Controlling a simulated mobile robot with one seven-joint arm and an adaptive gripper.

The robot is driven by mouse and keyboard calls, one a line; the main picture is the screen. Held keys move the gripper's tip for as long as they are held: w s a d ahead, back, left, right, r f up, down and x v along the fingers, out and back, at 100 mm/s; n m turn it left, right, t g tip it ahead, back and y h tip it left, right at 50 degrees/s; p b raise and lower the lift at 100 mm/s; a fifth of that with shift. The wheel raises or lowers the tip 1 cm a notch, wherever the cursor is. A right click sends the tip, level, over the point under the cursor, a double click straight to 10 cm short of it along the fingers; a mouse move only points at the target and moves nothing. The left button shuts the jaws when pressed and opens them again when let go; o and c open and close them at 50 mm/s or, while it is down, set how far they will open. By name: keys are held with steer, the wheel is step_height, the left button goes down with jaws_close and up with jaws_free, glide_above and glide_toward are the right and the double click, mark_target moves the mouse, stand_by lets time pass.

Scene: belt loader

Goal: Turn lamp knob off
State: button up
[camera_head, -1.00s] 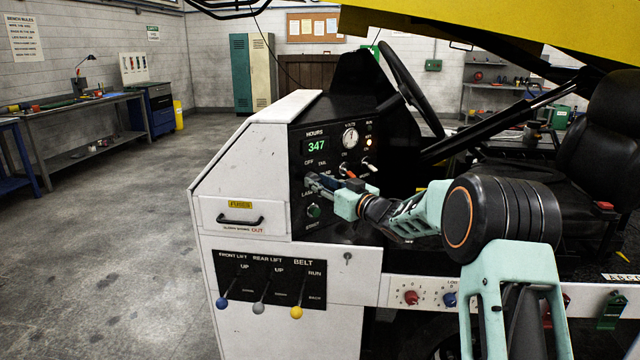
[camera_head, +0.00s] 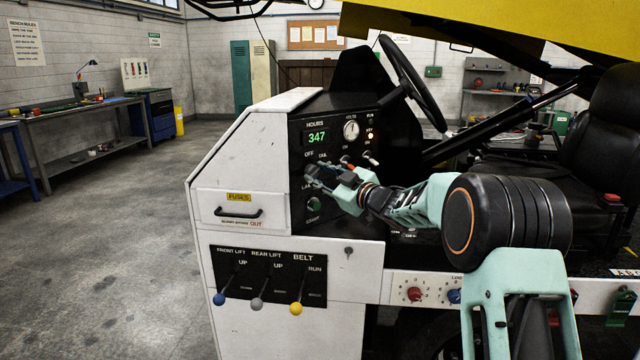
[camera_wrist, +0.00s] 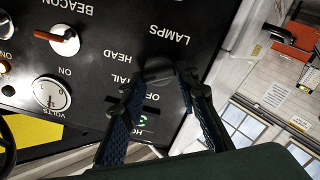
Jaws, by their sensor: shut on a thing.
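The dark lamp knob (camera_wrist: 158,66) sits on the black dash panel, beside the upside-down labels LAMPS, HEAD, TAIL and OFF in the wrist view. My gripper (camera_wrist: 162,88) has its two fingers on either side of the knob and is shut on it. In the head view my gripper (camera_head: 318,173) reaches the panel from the right, below the TAIL label, and hides the knob. The knob's pointer is too dark and covered to tell its setting.
The red-levered beacon switch (camera_wrist: 64,40) and volts gauge (camera_wrist: 52,93) are close by. The steering wheel (camera_head: 412,85) stands above right. Three belt and lift levers are lower on the white housing.

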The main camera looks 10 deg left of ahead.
steer(key=n+b, duration=0.1)
steer(key=n, duration=0.1)
steer(key=n+b, duration=0.4)
steer(key=shift+a+f, duration=0.1)
steer(key=shift+f, duration=0.15)
steer(key=n+b, duration=0.3)
steer(key=n, duration=0.2)
steer(key=shift+n, duration=0.3)
steer(key=o, duration=1.1)
steer(key=shift+s+r, duration=0.1)
steer(key=shift+o, duration=0.2)
steer(key=v, duration=1.2)
